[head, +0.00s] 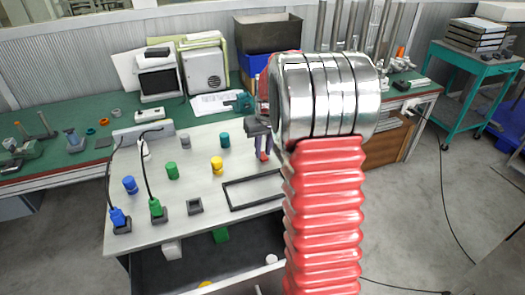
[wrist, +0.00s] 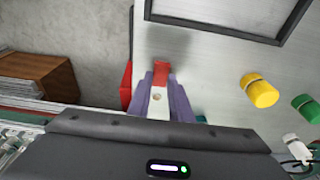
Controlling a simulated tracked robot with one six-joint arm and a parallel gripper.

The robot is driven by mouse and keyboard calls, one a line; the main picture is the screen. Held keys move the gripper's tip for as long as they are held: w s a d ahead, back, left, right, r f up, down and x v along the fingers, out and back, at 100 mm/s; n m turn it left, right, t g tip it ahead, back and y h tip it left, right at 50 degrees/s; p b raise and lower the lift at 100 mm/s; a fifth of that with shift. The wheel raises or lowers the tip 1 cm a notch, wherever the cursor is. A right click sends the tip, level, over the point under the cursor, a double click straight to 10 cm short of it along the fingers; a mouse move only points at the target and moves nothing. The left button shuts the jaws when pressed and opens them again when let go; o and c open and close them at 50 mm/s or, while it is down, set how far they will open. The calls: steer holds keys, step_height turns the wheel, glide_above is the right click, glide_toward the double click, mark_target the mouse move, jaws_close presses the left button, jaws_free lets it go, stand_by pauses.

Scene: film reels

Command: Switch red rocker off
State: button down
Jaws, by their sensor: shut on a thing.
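My gripper (head: 263,150) is over the right part of the pale work board (head: 150,205), its purple fingers pointing down. In the wrist view the fingers (wrist: 161,88) are shut on a small red-and-white piece. Its red end (wrist: 161,72) shows at the fingertips, and its pale part with a small hole (wrist: 158,104) lies between the fingers. I cannot tell whether this piece is the red rocker or whether it touches the board. Another red shape (wrist: 127,86) stands by the board's edge, left of the fingers. No rocker's on or off position can be read.
A black rectangular frame (head: 229,198) lies near the gripper. Yellow (head: 217,165), green (head: 172,170), teal (head: 225,139) and blue (head: 130,185) pegs stand to the left. My red arm hides the board's right side.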

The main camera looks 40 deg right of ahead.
mark_target(262, 155)
steer(key=shift+w+g+y, duration=0.3)
steer(key=shift+w+g, duration=0.05)
steer(key=shift+g, duration=0.55)
steer(key=c, duration=1.6)
jaws_free()
steer(key=shift+r, duration=0.1)
steer(key=r, duration=1.3)
steer(key=shift+s+r, duration=0.2)
steer(key=shift+r, duration=0.05)
